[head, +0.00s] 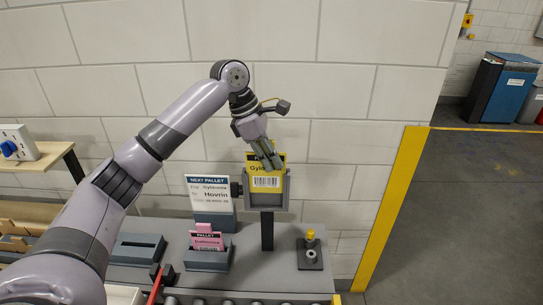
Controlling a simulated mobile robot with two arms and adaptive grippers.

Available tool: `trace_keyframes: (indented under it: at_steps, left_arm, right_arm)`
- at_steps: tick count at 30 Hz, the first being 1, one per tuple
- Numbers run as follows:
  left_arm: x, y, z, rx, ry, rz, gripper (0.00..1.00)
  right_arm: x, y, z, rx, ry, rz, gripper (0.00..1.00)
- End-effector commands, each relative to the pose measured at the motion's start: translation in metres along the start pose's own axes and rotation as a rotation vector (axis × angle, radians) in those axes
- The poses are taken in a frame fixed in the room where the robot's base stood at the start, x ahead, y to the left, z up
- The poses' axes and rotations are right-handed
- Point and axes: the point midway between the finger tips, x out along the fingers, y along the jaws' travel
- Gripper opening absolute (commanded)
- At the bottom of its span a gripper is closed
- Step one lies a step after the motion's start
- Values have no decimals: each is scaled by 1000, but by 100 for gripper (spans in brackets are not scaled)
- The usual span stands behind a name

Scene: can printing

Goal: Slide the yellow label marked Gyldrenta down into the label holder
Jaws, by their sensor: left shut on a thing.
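The yellow label (266,182) shows the start of its name, "Gyld", and a barcode. My left gripper (273,164) comes from above and is shut on its upper part, hiding the rest of the name. The label holder (265,202) is a grey frame on a dark post at the back of the table. The label's lower part is between the holder's side walls, and its top stands above the frame. I cannot tell whether its bottom edge touches the holder's floor. My right gripper is not in view.
A "Next pallet" card (210,193) reading Gyldrenta and Hovrin stands left of the holder. Pink labels (207,240) stand in a grey rack (208,262). An empty slotted rack (137,250) is farther left. A yellow-topped device (310,254) stands right of the post. A brick wall is behind.

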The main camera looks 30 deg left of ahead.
Motion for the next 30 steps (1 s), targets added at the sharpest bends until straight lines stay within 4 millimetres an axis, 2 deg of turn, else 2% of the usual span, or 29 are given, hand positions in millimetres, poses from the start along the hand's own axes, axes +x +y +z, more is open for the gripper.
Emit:
trace_keyframes:
  at_steps: [17,18,27,30]
  left_arm:
    - [16,0,-7,-1,0,1,0]
    - [15,0,-6,0,-1,1,8]
    - [16,0,-7,-1,1,0,28]
    - [16,0,-7,-1,2,0,30]
  right_arm:
    - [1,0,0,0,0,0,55]
    - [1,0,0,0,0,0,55]
    - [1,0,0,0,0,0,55]
    - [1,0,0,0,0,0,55]
